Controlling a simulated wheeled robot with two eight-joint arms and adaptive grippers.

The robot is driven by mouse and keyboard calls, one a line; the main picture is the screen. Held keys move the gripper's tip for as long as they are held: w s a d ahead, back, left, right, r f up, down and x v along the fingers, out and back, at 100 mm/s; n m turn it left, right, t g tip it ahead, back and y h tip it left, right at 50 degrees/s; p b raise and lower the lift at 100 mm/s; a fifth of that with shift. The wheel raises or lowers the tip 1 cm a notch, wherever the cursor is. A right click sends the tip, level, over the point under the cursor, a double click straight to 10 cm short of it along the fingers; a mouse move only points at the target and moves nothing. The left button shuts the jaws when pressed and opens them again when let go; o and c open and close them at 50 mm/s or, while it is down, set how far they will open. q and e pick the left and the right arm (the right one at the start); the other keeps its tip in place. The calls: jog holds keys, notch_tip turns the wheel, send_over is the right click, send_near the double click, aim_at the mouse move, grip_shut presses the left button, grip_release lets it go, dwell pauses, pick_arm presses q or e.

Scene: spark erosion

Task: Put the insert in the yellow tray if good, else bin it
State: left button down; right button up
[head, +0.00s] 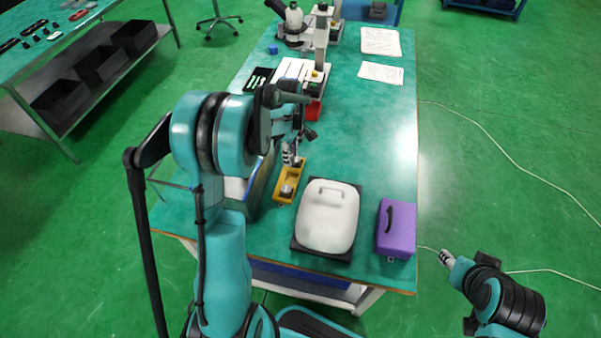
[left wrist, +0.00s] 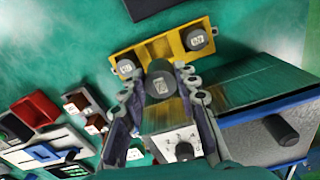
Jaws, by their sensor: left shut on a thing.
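My left gripper (head: 292,150) is over the table at the far end of the yellow tray (head: 277,196). In the left wrist view, its fingers (left wrist: 162,82) are shut on a dark round insert (left wrist: 159,84) with a small pale label. The yellow tray (left wrist: 160,33) lies just beyond the held insert. A dark labelled insert (left wrist: 196,39) sits at its right end and another (left wrist: 126,66) at its left end; the middle part looks empty. My right gripper (head: 446,258) is off the table's right edge, too small to read.
A white-lidded box (head: 327,216) and a purple case (head: 396,229) stand right of the tray. A dark panel with a blue frame (left wrist: 280,100) stands close beside it. A red bin (left wrist: 36,109) is at the left in the wrist view. Microscopes (head: 294,22) stand at the back.

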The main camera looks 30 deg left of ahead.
pick_arm(q)
notch_tip(320, 180, down, 10)
jog(key=b, duration=0.3)
jog(key=shift+r, duration=0.25)
jog(key=shift+f, duration=0.15)
jog(key=c, duration=1.1)
grip_release()
jog(key=shift+c, duration=0.2)
